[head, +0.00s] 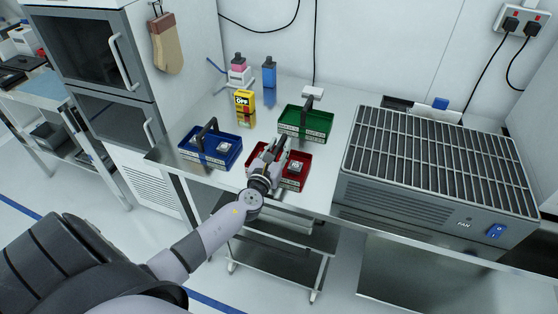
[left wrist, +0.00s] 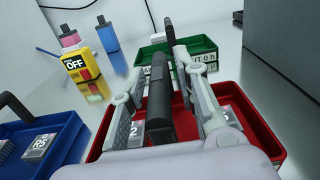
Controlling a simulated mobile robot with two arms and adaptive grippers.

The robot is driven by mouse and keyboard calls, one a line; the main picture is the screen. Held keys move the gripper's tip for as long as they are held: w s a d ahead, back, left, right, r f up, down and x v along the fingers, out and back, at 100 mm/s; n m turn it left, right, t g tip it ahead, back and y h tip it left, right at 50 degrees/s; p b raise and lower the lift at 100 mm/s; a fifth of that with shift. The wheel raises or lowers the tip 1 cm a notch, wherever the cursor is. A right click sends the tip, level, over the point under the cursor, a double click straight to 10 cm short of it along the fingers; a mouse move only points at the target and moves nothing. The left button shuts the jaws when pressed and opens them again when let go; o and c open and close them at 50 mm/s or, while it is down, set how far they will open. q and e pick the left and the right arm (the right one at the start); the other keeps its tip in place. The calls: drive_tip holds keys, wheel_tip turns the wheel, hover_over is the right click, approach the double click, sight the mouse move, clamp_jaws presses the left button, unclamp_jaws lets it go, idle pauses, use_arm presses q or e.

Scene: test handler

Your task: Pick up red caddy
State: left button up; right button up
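The red caddy (head: 303,184) stands on the steel bench at the front, between the blue caddy and the heater-like fan unit. In the left wrist view the red caddy (left wrist: 262,134) lies below the fingers, with small labelled blocks inside. Its black handle (left wrist: 158,112) stands between my left gripper's fingers (left wrist: 162,70). The fingers are apart, one on each side of the handle, with gaps visible. In the head view my left gripper (head: 272,150) is over the red caddy and hides part of it. My right gripper is not in view.
The blue caddy (head: 229,155) is to the left and the green caddy (head: 318,124) is behind. A yellow OFF device (head: 244,108) and two bottles stand farther back. The grilled FAN unit (head: 410,193) fills the bench on the right.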

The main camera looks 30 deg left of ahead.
use_arm(q)
clamp_jaws()
drive_tip(key=shift+r, duration=0.1)
idle(0.5)
